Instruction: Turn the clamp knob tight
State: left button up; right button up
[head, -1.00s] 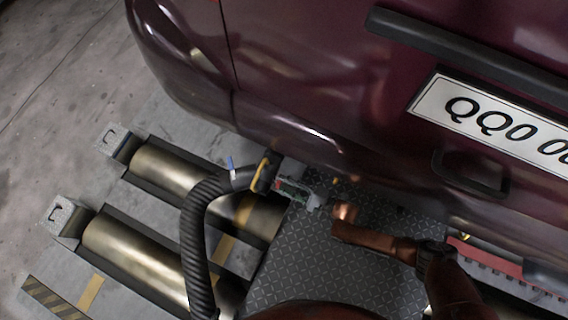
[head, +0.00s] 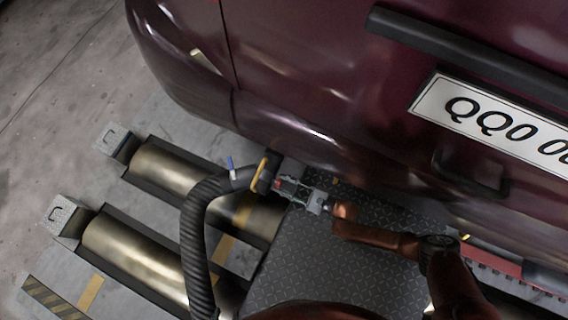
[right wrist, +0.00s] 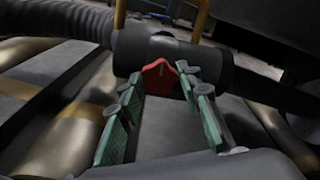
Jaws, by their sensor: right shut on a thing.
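The clamp knob is a small red piece (right wrist: 160,77) on the dark cuff (right wrist: 160,45) of the exhaust hose in the right wrist view. My right gripper (right wrist: 162,80) has its green-padded fingers on either side of the knob and is shut on it. In the head view my right gripper (head: 287,186) reaches the cuff (head: 267,172) from the right, under the car's rear edge. A trace of red shows at its fingertips there. The cuff has a yellow handle (head: 261,174). My left gripper is not in view.
The ribbed hose (head: 194,240) curves down to the left. The dark red car bumper (head: 290,130) hangs close above my right gripper. Metal rollers (head: 135,263) lie at left, and a tread-patterned plate (head: 330,265) lies below my arm.

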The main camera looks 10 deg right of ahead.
jog(key=shift+w+r, duration=0.2)
jog(key=shift+r, duration=0.25)
jog(key=o, duration=0.9)
jog(key=shift+o, duration=1.3)
jog(key=shift+f, duration=0.1)
jog(key=shift+s+f, duration=0.1)
jog(key=shift+s+d, duration=0.15)
jog(key=shift+d, duration=0.05)
pick_arm(q)
jog(key=shift+w+f, duration=0.25)
jog(key=shift+f, duration=0.2)
pick_arm(e)
jog(key=v, duration=1.1)
jog(key=shift+s+d, duration=0.15)
jog(key=shift+s, duration=0.05)
